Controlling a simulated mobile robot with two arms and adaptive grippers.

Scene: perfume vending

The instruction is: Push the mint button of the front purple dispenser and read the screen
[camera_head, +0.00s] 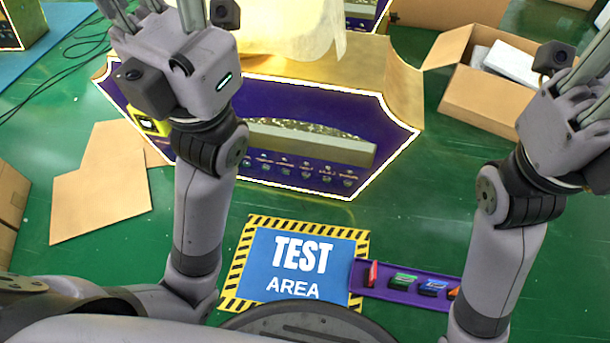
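The front purple dispenser (390,125) stands on the green floor in the head view, its face edged in white with gold sides. A row of small buttons with labels (305,170) runs low on its face, under a pale ledge; the labels are too small to read, so I cannot tell which is mint. No lit, readable screen shows. A yellow-framed piece (150,122) is at its left end, partly behind my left gripper. My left gripper (155,10) is over the dispenser's left part, its fingertips out of frame. My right gripper (585,85) is at the right edge, away from the dispenser, tips cut off.
A blue test area mat (300,262) with a striped border lies in front. A purple tray (385,292) with several small coloured items is beside it. An open carton (480,100) stands at the right, flat cardboard (100,195) at the left. Cables lie at upper left.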

